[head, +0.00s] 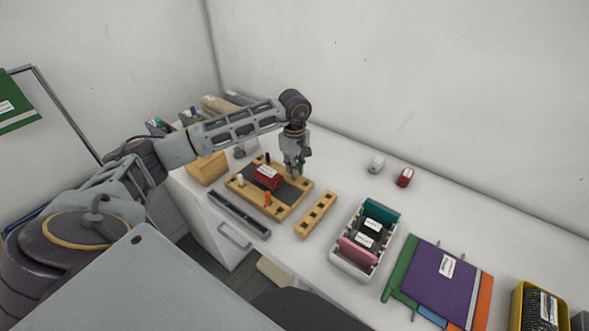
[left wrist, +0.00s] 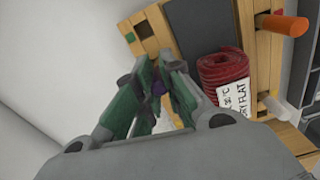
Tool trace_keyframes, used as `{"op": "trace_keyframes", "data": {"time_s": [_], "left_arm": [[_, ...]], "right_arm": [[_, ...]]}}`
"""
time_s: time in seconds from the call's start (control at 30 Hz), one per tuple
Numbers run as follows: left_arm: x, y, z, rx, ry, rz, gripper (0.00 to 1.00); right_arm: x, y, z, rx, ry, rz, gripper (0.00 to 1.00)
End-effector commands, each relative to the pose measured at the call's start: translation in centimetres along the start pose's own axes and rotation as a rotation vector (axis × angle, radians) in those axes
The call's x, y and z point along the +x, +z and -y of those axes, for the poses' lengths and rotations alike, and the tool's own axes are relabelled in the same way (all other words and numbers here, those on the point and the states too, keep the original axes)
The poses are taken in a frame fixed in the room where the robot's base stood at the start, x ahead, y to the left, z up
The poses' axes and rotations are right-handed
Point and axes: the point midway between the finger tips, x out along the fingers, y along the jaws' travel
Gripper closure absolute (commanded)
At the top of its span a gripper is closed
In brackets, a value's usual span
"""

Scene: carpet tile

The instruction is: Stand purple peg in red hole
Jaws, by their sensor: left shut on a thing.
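My left gripper (head: 298,174) is over the back right corner of the wooden pegboard (head: 283,211). In the left wrist view its green-padded fingers (left wrist: 155,95) are closed around a small purple peg (left wrist: 158,88), mostly hidden by them. I cannot tell whether the peg touches the board. An orange peg (head: 267,199) stands at the board's front; it also shows in the left wrist view (left wrist: 284,27). A white peg (head: 240,181) and a black peg (head: 267,158) stand on its left side.
A red labelled roll (head: 267,177) lies on the board's dark middle. A wooden strip with square holes (head: 316,215) lies to the right, and a dark bar (head: 239,214) in front.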

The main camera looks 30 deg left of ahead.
Motion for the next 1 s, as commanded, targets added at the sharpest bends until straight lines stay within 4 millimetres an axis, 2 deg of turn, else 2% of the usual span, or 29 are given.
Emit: {"op": "trace_keyframes", "data": {"time_s": [0.17,0.6,0.63,0.8,1.0], "left_arm": [[1.1,0.0,0.1,0.0,-0.001,0.0,1.0],[1.5,0.0,0.0,0.0,0.0,0.0,1.0],[1.5,0.0,0.0,0.0,0.0,0.0,0.89],[1.4,0.0,0.0,0.0,0.0,0.0,0.69],[1.4,0.0,0.0,-0.001,0.0,0.0,0.69]], "right_arm": [[-0.2,0.0,0.0,0.001,0.0,0.0,0.79],[0.1,-0.2,1.1,0.005,-0.011,-0.002,0.79],[0.1,-0.2,1.1,0.005,-0.011,-0.003,0.79],[0.1,-0.2,1.0,0.004,-0.01,-0.002,0.79],[0.1,-0.1,0.5,0.002,-0.005,-0.002,0.79]]}}
